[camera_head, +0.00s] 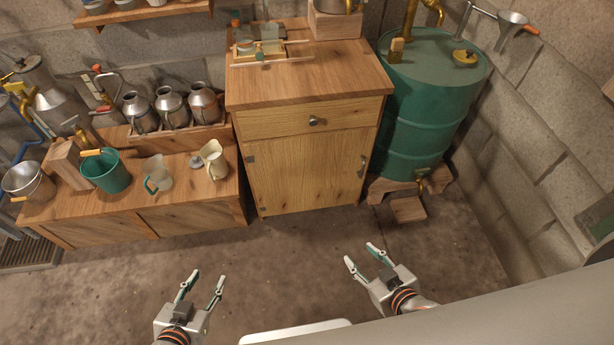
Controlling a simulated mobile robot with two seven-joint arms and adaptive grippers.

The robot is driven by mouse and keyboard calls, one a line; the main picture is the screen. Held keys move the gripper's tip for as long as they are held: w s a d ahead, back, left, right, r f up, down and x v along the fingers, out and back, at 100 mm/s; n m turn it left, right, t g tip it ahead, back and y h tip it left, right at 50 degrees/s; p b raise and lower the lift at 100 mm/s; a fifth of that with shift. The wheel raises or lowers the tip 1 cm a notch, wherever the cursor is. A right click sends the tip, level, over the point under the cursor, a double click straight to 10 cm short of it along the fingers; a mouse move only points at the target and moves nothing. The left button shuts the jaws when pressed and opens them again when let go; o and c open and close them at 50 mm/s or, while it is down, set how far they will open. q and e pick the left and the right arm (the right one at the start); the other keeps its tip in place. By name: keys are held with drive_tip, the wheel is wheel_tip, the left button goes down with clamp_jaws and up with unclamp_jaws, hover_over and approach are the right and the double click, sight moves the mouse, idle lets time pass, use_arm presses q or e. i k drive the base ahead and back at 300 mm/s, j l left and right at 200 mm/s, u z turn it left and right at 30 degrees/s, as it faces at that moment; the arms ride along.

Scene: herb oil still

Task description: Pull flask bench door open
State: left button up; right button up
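The bench (310,82) is a wooden cabinet in the middle, with a drawer (280,121) above a door (305,170). The door is shut. Its metal handle (362,166) is upright near the right edge, and hinges show at the left edge. The drawer is shut, with a round knob (313,121). My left gripper (202,286) is open and empty over the floor, in front and left of the cabinet. My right gripper (362,256) is open and empty over the floor, below the door's right side. Neither touches the cabinet.
A green drum (425,100) with a brass tap stands close on the right, with a small wooden block (408,209) below it. A low bench (190,205) on the left holds metal flasks (170,105), jugs and a green bucket (106,172). The floor (300,235) before the door is clear.

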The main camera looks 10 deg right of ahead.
sight(294, 174)
drive_tip(key=l, duration=1.15)
drive_tip(key=i+l, duration=0.15)
drive_tip(key=l, duration=1)
drive_tip(key=k+l, duration=0.1)
drive_tip(key=l, duration=0.7)
drive_tip(key=i+u, duration=0.05)
